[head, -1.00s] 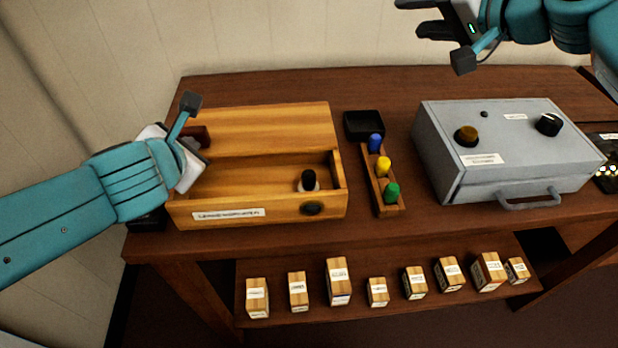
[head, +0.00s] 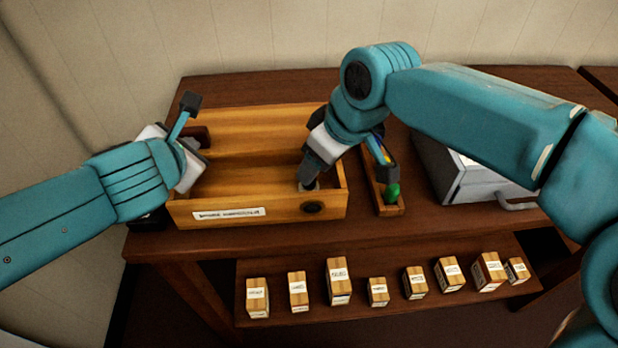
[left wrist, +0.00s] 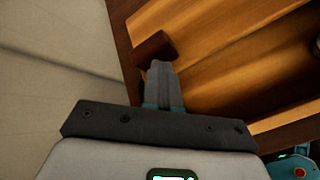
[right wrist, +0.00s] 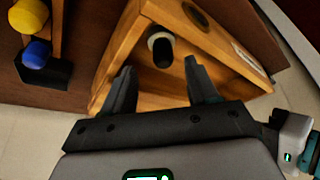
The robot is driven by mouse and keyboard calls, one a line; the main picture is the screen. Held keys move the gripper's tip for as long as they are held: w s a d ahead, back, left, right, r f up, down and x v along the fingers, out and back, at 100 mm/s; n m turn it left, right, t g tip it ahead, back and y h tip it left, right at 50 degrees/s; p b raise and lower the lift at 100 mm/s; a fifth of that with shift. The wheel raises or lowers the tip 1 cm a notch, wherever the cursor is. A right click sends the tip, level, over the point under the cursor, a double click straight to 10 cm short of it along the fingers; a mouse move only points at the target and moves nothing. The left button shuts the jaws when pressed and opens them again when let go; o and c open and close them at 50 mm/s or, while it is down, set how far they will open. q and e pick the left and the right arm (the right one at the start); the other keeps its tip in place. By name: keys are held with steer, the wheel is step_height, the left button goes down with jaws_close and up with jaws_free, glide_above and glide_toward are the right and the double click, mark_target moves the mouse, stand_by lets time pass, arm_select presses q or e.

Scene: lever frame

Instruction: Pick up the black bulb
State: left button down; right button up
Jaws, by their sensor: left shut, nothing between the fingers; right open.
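The black bulb (right wrist: 163,52) stands in a pale round base inside the open wooden box (head: 235,207). The right wrist view shows it just beyond and between my right gripper's (right wrist: 162,80) open fingers, which are not closed on it. In the head view my right gripper (head: 307,180) reaches down into the box's right end and hides the bulb. My left gripper (left wrist: 162,75) is shut and empty. Its fingertips are at a dark red handle (left wrist: 152,47) at the box's left end; I cannot tell whether they touch.
A rack with a green bulb (head: 392,192) and a blue bulb (right wrist: 36,54) stands right of the box. A grey metal case (head: 455,175) is behind my right arm. Several small labelled blocks (head: 339,275) line the lower shelf.

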steer(key=x, duration=0.4)
steer(key=shift+a+f, duration=0.2)
steer(key=shift+a, duration=0.15)
jaws_close()
steer(key=shift+r, duration=0.1)
step_height(320, 180, up, 15)
stand_by(0.4)
arm_select(q)
steer(key=s+p, duration=0.2)
steer(key=s, duration=1)
steer(key=shift+s, duration=0.35)
arm_select(e)
steer(key=shift+r, duration=0.95)
